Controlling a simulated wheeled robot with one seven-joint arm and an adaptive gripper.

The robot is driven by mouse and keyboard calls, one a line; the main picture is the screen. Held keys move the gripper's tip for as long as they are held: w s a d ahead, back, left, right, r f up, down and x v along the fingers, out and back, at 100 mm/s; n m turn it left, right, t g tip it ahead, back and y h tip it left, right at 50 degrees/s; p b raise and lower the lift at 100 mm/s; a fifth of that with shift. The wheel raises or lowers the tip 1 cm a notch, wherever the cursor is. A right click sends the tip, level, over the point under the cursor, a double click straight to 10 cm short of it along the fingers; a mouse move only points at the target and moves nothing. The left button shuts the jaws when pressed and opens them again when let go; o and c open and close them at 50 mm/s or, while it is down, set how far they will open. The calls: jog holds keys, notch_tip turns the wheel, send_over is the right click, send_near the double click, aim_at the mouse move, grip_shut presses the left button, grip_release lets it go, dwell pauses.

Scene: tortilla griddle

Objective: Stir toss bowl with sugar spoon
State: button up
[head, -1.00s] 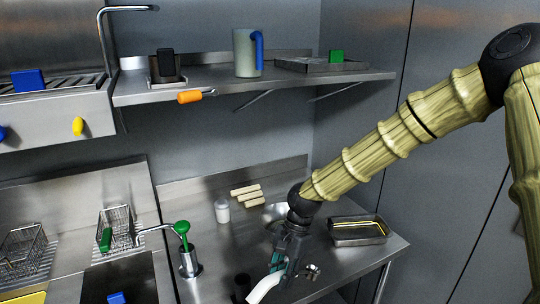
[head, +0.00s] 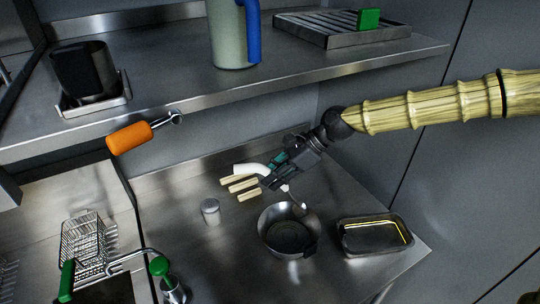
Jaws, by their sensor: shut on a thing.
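The toss bowl (head: 288,236) is a dark round metal bowl standing upright on the steel counter, low in the middle of the head view. My gripper (head: 272,180) is above and behind the bowl's far rim, shut on the sugar spoon (head: 248,168). The spoon's thick, curved white handle sticks out to the left of the jaws. A small metal end shows to the right of the jaws, by the bowl's far rim. I cannot tell whether it touches the bowl. The grip itself is partly hidden by the fingers.
A steel tray (head: 375,238) stands close to the right of the bowl. Pale sticks (head: 238,184) lie behind left, with a small white-grey jar (head: 210,211) nearer. A shelf (head: 300,75) overhangs at the back, with an orange-handled tool (head: 130,138) at its edge.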

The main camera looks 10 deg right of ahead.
jog(key=shift+w+r, duration=0.1)
jog(key=shift+w, duration=0.4)
jog(key=s+r+p, duration=0.1)
jog(key=s+r, duration=0.1)
jog(key=s, duration=0.2)
jog(key=w+f, duration=0.3)
jog(key=shift+w+a+f+b, duration=0.15)
jog(key=shift+w+a+b, duration=0.05)
jog(key=shift+b, duration=0.1)
jog(key=shift+f, duration=0.2)
jog(key=shift+s+d+f, duration=0.1)
jog(key=shift+s+f, duration=0.05)
jog(key=shift+s, duration=0.15)
notch_tip(320, 180, down, 11)
jog(key=b, duration=0.4)
jog(key=shift+s, duration=0.3)
